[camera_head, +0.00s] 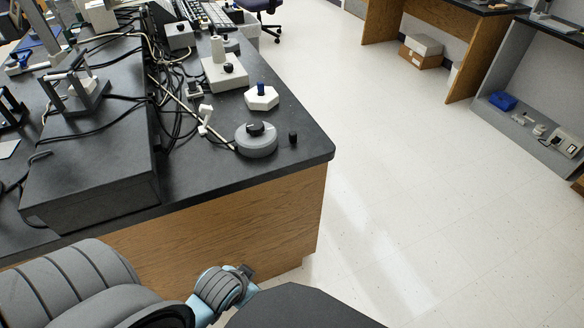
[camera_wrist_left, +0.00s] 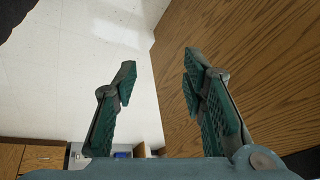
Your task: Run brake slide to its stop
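I cannot tell for certain which part is the brake slide. The black-topped bench (camera_head: 215,180) holds several small devices. A grey round device with a black knob (camera_head: 256,140) sits near the bench's front right corner, with a small black cylinder (camera_head: 293,138) beside it. A white hexagonal block with a blue peg (camera_head: 261,97) stands behind it. My left gripper (camera_head: 243,275) is below the bench top, by its wooden side. In the left wrist view its two fingers (camera_wrist_left: 158,65) are apart with nothing between them. My right gripper is in neither view.
The wooden bench side (camera_wrist_left: 240,75) is close to my left fingers. Pale floor (camera_head: 430,190) to the right is clear.

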